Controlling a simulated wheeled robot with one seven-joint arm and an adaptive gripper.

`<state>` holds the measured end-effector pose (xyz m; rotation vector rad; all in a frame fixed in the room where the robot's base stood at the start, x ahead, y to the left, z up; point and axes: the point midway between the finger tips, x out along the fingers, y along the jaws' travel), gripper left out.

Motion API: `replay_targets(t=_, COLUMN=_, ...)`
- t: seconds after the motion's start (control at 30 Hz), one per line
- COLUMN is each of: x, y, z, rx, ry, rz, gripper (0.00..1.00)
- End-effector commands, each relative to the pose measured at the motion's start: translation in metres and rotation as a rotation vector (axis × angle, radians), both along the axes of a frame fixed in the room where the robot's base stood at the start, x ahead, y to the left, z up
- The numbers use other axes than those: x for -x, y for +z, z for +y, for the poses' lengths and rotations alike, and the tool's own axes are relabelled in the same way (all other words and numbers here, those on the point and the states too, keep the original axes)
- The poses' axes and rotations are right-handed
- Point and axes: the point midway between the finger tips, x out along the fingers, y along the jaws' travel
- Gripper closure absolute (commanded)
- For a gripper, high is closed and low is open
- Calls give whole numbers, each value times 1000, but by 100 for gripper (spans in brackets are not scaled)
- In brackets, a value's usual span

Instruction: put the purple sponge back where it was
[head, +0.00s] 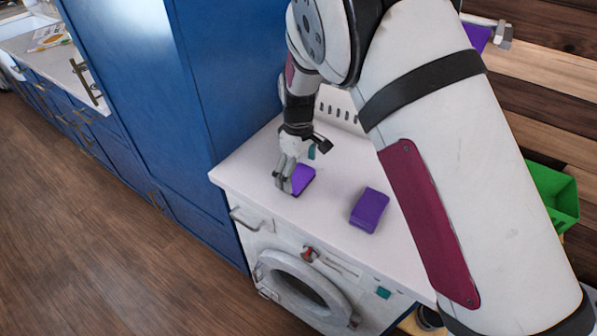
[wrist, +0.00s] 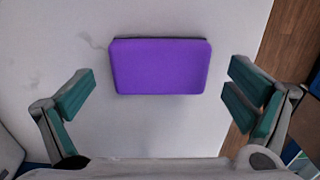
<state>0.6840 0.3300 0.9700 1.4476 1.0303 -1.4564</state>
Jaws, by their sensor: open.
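Two purple sponges lie on the white top of the washing machine in the head view. One sponge (head: 303,179) is beside my gripper (head: 288,184), partly hidden by it. The other sponge (head: 369,210) lies apart to the right, nearer the front. In the wrist view one purple sponge (wrist: 160,66) lies flat on the white surface, ahead of and between the spread fingers of my gripper (wrist: 162,96). The fingers are open, with a gap on both sides of the sponge, and hold nothing.
The white top (head: 250,172) belongs to a front-loading washing machine (head: 300,285). A tall blue cabinet (head: 170,90) stands at its left. A white slotted piece (head: 340,108) is at the back. A green bin (head: 553,197) and another purple item (head: 478,37) are at the right.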

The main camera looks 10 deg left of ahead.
Motion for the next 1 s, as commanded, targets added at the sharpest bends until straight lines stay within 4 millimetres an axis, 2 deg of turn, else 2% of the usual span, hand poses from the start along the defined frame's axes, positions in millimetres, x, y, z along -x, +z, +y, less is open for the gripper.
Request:
replay_targets(t=0.4, x=-2, y=79, z=0, rx=-2, ry=0, rz=-3, gripper=2)
replay_targets(t=0.53, x=-2, y=98, z=1, rx=-3, ry=0, rz=-2, gripper=2)
replay_targets(t=0.7, x=-1, y=111, z=0, rx=-1, ry=0, rz=-1, gripper=2)
replay_targets(t=1.0, x=0, y=115, z=-1, rx=-1, ry=-3, rz=0, gripper=2)
